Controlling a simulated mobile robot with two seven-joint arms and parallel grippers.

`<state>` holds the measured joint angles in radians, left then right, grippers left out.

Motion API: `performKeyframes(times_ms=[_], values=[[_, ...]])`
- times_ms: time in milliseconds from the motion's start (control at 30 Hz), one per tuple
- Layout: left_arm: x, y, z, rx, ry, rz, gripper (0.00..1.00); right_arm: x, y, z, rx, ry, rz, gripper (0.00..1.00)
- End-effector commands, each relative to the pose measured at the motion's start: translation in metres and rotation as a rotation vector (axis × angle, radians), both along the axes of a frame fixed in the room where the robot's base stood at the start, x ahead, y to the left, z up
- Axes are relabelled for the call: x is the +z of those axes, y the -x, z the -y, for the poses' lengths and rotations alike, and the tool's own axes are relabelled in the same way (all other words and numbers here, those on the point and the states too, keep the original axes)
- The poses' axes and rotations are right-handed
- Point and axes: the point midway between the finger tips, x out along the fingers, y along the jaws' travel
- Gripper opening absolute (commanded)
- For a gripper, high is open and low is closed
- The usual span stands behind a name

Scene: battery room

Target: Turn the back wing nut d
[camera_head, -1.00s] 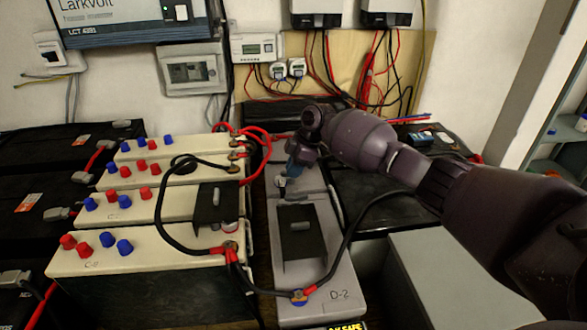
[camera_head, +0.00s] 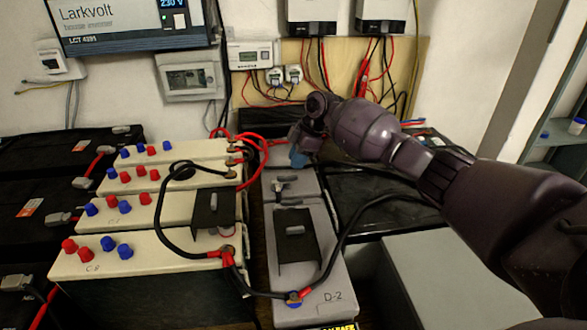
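A row of grey batteries (camera_head: 332,262) runs back from the front, the nearest marked D-2. A small metal wing nut (camera_head: 281,187) stands on the top of the grey battery behind the D-2 one. My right gripper (camera_head: 299,158) points down over the back part of this row, a little behind and to the right of that wing nut and apart from it. Its bluish fingertips are small and partly hidden by the wrist, so whether they are open or shut does not show. Anything directly under them is hidden. My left gripper is out of view.
Cream batteries (camera_head: 75,262) with red and blue caps stand to the left. A black cable (camera_head: 345,240) arches from the D-2 terminal to the right, and red cables (camera_head: 262,167) loop at the back. A grey box (camera_head: 440,270) stands at the right front.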

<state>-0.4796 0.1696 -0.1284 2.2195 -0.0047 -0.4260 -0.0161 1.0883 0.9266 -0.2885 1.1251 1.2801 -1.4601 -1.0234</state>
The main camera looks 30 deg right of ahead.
Motion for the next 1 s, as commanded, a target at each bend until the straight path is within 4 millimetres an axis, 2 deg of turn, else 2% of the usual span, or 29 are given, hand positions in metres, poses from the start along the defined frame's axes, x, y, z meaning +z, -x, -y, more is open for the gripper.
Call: performKeyframes(times_ms=[33, 100, 300, 1000], values=[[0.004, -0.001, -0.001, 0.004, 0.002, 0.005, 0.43, 0.016, 0.001, 0.004, -0.001, 0.0, 0.008, 0.23], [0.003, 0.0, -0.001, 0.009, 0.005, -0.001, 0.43, 0.025, 0.003, 0.008, 0.0, 0.002, 0.006, 0.23], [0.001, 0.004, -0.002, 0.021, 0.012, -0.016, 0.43, 0.043, 0.007, 0.015, 0.001, 0.001, 0.001, 0.23], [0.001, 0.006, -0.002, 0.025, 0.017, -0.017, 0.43, 0.049, 0.008, 0.018, 0.001, 0.0, 0.0, 0.23]])
